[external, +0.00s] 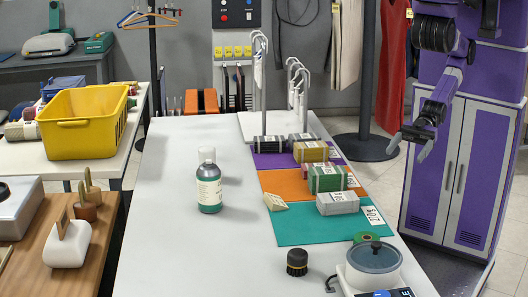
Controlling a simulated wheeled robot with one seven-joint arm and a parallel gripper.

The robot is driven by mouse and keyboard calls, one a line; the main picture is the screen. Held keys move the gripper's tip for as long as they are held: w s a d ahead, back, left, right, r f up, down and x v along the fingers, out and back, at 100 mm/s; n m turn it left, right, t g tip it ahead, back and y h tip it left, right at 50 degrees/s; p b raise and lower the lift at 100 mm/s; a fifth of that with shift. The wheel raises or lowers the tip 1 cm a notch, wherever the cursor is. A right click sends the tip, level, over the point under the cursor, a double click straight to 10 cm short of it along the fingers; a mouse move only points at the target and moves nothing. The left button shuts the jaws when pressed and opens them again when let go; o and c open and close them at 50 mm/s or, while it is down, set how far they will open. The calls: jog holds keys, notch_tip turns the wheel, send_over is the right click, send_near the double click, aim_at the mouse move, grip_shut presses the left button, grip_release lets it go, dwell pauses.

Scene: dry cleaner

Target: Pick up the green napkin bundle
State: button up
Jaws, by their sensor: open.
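The green napkin bundle (326,178) is a rolled green cloth with pale bands and a white tag. It lies on the orange mat (283,183) on the right part of the white table. A yellow-brown bundle (310,151) lies just behind it and a grey bundle (338,203) just in front of it. My gripper (407,148) is open and empty. It hangs to the right of the table, off its edge, well apart from the green bundle.
Dark bundles (270,144) lie on the purple mat. A teal mat (300,232) is in front. A green bottle (208,185), dark brush (297,262) and lidded pot (373,262) stand on the table. The table's left side is mostly clear.

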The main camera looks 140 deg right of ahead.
jog(key=m+g+h+p, duration=0.3)
jog(key=m+h, duration=0.6)
jog(key=h, duration=0.1)
send_near(309, 188)
jog(key=a+r, duration=0.1)
jog(key=s+a+r, duration=0.1)
jog(key=r, duration=0.1)
jog(key=s+a+r, duration=0.1)
jog(key=r, duration=0.1)
jog(key=shift+s+a, duration=0.1)
jog(key=shift+s, duration=0.05)
jog(key=f, duration=0.1)
jog(key=f+g, duration=0.1)
jog(key=b, duration=0.1)
jog(key=shift+w+d+f, duration=0.25)
jog(key=shift+f, duration=0.15)
jog(key=shift+w+d+f, duration=0.1)
jog(key=shift+f, duration=0.1)
jog(key=shift+s+f+p+x, duration=0.15)
jog(key=shift+p+x, duration=0.15)
jog(key=shift+x, duration=1.6)
jog(key=shift+s+f+p+x, duration=0.1)
jog(key=shift+p+x, duration=0.2)
jog(key=shift+x, duration=1.6)
jog(key=shift+d, duration=0.15)
jog(key=c, duration=1.6)
